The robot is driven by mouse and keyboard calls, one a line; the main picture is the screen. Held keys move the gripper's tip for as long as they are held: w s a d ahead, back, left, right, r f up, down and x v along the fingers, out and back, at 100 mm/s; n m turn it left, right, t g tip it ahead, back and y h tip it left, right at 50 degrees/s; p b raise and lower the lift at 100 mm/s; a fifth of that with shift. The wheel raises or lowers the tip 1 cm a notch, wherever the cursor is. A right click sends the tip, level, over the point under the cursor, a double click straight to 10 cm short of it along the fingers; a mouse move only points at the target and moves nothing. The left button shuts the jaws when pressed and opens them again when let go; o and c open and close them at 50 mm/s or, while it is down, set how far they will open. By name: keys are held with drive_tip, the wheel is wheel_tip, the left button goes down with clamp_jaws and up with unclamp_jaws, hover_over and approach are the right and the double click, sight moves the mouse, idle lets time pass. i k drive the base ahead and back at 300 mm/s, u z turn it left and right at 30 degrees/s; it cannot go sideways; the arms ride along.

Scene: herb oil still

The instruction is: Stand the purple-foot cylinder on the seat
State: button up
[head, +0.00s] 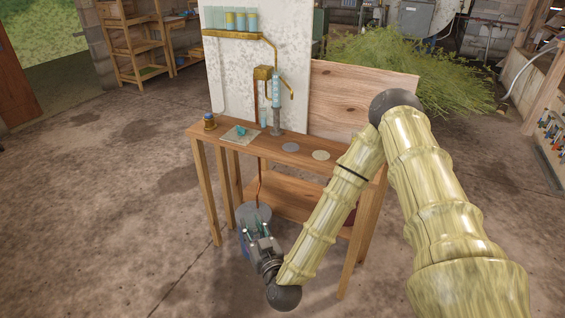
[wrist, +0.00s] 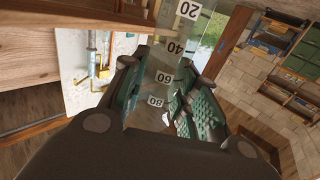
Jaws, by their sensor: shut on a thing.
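My gripper (head: 256,236) is low in front of the wooden table in the head view. In the wrist view my gripper (wrist: 163,95) is shut on a clear graduated cylinder (wrist: 170,62), with the marks 20 to 80 showing between the green finger pads. The marks look upside down in that view. The cylinder's foot and its purple colour cannot be made out. On the tabletop lie a grey disc (head: 290,147) and a cream disc (head: 321,155); I cannot tell which is the seat. Both look bare and stand apart from my gripper.
The wooden table (head: 264,151) has a lower shelf. A small teal item (head: 240,131) lies on a pale square at its left, beside a brass-coloured cup (head: 210,123). A glass-and-brass still (head: 275,95) stands behind. Floor to the left is clear.

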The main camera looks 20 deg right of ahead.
sight(291, 147)
drive_tip(key=z, duration=0.05)
drive_tip(key=k, duration=1.2)
drive_tip(key=u, duration=0.6)
drive_tip(key=i, duration=0.7)
drive_tip(key=u, duration=0.7)
drive_tip(key=i, duration=1.2)
drive_tip(key=z, duration=1.1)
drive_tip(key=i, duration=0.7)
drive_tip(key=z, duration=0.8)
